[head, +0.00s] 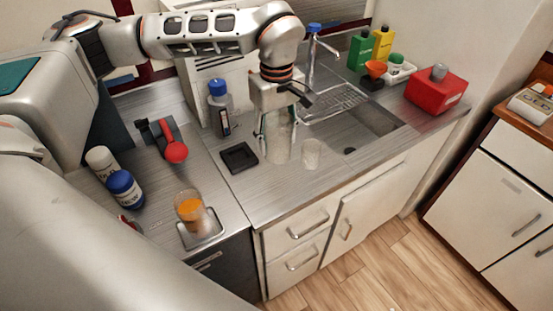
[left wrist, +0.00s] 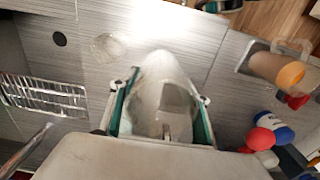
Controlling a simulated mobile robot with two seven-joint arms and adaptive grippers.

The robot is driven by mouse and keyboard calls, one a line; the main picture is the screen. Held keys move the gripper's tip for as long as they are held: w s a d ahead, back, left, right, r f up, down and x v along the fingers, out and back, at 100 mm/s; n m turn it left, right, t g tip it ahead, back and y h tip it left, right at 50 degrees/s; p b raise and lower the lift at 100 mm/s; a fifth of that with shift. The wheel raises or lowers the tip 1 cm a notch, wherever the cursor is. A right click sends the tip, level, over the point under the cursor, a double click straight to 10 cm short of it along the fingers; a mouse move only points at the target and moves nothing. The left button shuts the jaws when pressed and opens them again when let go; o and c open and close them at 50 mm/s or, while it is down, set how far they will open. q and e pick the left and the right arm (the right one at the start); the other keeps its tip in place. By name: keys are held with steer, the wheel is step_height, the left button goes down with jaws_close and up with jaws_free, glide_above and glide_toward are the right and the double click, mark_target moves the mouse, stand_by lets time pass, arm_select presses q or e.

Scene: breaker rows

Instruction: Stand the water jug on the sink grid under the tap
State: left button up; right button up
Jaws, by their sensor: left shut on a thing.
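The water jug (head: 279,147) is clear and pale, and upright in the head view. My left gripper (head: 276,128) is shut on it over the counter, left of the sink. In the left wrist view, the jug (left wrist: 165,80) sits between the two green-edged fingers (left wrist: 161,118). I cannot tell whether its base touches the counter. The sink grid (head: 334,102) is a bare wire rack at the back left of the sink; it also shows in the left wrist view (left wrist: 45,96). The blue-topped tap (head: 313,50) stands behind the grid. My right gripper is not in view.
A clear glass (head: 311,153) stands just right of the jug. A black square tray (head: 239,157) and a blue-capped bottle (head: 219,105) are to its left. Green and yellow bottles (head: 383,43) and a red box (head: 436,92) stand right of the tap. The sink basin (head: 375,121) is empty.

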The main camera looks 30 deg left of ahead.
arm_select(q)
steer(key=shift+f, duration=3.9)
steer(key=shift+f, duration=0.15)
steer(key=o, duration=1.1)
